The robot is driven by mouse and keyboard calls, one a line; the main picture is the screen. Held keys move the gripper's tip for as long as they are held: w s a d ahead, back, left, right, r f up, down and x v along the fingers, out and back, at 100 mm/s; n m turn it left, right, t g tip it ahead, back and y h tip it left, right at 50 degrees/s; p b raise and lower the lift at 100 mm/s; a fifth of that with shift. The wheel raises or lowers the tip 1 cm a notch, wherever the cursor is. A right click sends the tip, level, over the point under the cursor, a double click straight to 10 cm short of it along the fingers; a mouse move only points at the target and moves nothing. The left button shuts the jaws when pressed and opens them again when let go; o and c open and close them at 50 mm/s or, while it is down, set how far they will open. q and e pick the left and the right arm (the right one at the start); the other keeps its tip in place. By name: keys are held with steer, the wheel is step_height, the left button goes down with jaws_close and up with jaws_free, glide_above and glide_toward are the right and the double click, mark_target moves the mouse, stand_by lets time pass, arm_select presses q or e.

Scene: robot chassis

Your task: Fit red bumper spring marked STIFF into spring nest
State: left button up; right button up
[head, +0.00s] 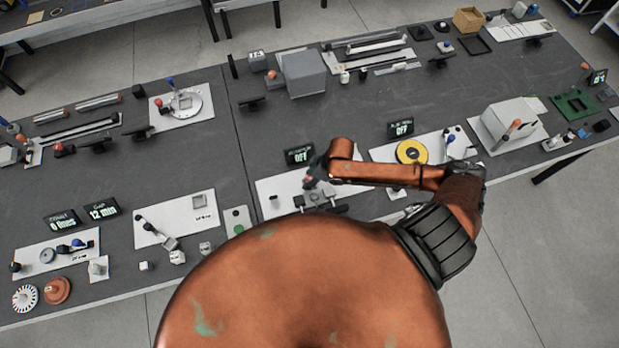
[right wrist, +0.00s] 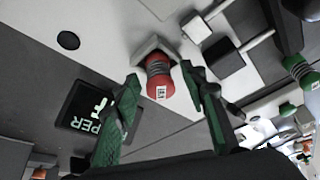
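In the right wrist view a red spring-like part (right wrist: 158,80) with grey coils in its middle and a small white label stands against a grey angled block (right wrist: 150,47). The label is too small to read for certain. My right gripper (right wrist: 161,76) is open, with one green-padded finger on each side of the red part and a visible gap at both sides. In the head view my right gripper (head: 314,180) is over the white plate at the table's front middle, and I cannot make out the red part there. My left gripper is not in view.
A dark display (right wrist: 88,112) lies near the left finger. A green-ended spring-like part (right wrist: 298,70) and grey blocks stand at the right. In the head view a display reading OFF (head: 299,156) is just behind the gripper, and a yellow disc (head: 411,152) is right.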

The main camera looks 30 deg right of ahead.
steer(key=v, duration=1.2)
steer(key=shift+w+a+r, duration=0.1)
steer(key=shift+r, duration=0.05)
stand_by(0.3)
